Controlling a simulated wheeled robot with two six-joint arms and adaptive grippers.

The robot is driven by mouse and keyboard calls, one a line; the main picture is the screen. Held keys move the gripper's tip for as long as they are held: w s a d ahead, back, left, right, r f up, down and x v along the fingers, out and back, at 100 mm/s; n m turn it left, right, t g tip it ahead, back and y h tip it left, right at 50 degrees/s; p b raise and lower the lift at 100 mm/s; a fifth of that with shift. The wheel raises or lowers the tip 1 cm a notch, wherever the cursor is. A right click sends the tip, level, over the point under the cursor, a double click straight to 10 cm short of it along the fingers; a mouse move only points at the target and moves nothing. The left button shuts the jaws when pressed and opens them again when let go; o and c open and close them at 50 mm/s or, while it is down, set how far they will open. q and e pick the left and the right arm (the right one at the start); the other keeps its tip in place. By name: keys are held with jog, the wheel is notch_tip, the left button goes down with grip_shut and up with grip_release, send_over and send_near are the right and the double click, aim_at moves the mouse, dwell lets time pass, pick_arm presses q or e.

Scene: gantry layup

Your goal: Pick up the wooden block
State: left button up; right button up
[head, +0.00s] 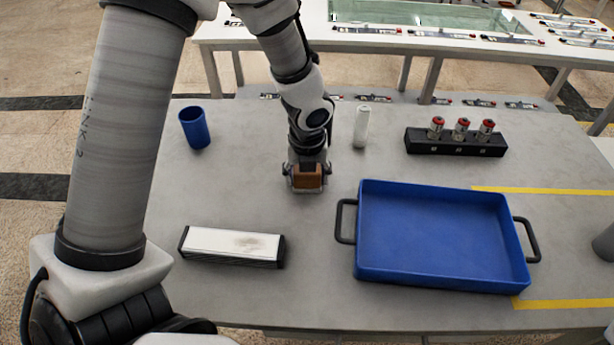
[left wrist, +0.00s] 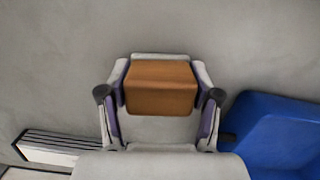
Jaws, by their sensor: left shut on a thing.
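The brown wooden block (head: 309,181) is between the fingers of my left gripper (head: 306,184) over the middle of the grey table. In the left wrist view the block (left wrist: 161,87) fills the space between the two fingers of the left gripper (left wrist: 160,92), which is shut on it. I cannot tell whether the block still touches the table or is just above it. My right gripper is not in view.
A blue tray (head: 440,278) with black handles stands right of the block. A white-topped eraser-like bar (head: 232,245) lies front left. A blue cup (head: 195,128), a white cylinder (head: 361,127) and a black rack (head: 455,147) holding red-topped vials stand farther back.

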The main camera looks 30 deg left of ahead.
pick_arm(q)
notch_tip(320, 180, up, 10)
jog(key=p, duration=0.4)
jog(key=shift+f, duration=0.1)
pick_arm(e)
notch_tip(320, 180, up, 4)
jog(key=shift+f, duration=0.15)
